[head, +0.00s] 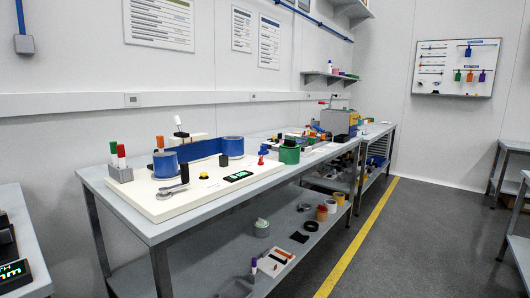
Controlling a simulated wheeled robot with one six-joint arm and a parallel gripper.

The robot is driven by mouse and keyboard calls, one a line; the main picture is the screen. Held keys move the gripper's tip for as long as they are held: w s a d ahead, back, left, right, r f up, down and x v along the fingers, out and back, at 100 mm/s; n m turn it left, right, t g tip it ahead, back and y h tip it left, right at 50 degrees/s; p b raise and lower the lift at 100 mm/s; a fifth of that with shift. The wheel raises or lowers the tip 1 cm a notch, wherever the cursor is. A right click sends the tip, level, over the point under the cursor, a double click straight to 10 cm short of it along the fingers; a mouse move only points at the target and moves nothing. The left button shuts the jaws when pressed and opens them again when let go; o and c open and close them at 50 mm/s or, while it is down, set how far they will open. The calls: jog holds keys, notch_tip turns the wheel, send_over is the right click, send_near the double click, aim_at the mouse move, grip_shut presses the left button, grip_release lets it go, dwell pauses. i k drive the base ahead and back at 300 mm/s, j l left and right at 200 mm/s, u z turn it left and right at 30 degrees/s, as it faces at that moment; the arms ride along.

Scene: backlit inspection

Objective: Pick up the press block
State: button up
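I cannot tell for certain which item is the press block. A white board (165,205) lies on the near end of the long grey workbench. A yellow button (203,177) and a black display with green digits (239,176) are near the front. A white-topped lever (179,127) rises at the back. My gripper is not in view.
The workbench (120,190) runs away along the left wall, crowded farther back. Its lower shelf (210,265) holds jars and loose items. Another table with a display (15,272) is at lower left, more tables (515,146) at right. The floor beside the yellow line (363,235) is clear.

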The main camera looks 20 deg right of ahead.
aim_at(264, 151)
jog(key=i+l, duration=1.5)
jog(key=i+l+z, duration=0.15)
jog(key=i+l, duration=1.35)
